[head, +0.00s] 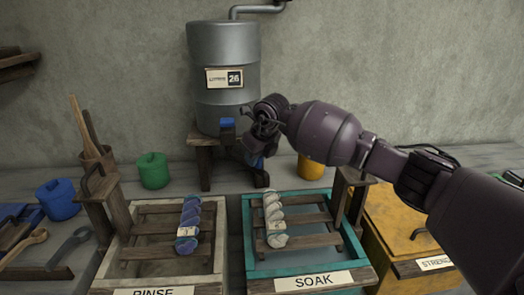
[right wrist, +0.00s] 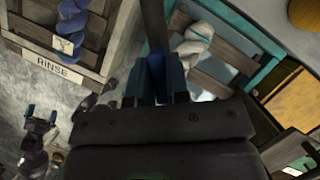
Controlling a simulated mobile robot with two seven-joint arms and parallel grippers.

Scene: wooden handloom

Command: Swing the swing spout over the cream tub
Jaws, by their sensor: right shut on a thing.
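The swing spout shows in the right wrist view as a dark bar (right wrist: 154,28) running down between my fingers; in the head view my gripper and arm largely hide it. My right gripper (head: 262,152) is shut on it, in front of the stand under the grey tank (head: 224,62). It also shows in the right wrist view (right wrist: 158,82). The cream tub (head: 217,238), marked RINSE, is at the left of the gripper and holds a blue-purple skein (head: 189,222). My left gripper (right wrist: 41,116) shows only in the right wrist view, with its fingertips apart and empty.
The teal tub (head: 246,243), marked SOAK, holds a pale skein (head: 275,215) on slats, right of the cream tub. A yellow box (head: 400,225) is further right. Green (head: 153,170) and blue (head: 59,199) pots stand at the left. A blue piece (head: 227,123) is on the tank's front.

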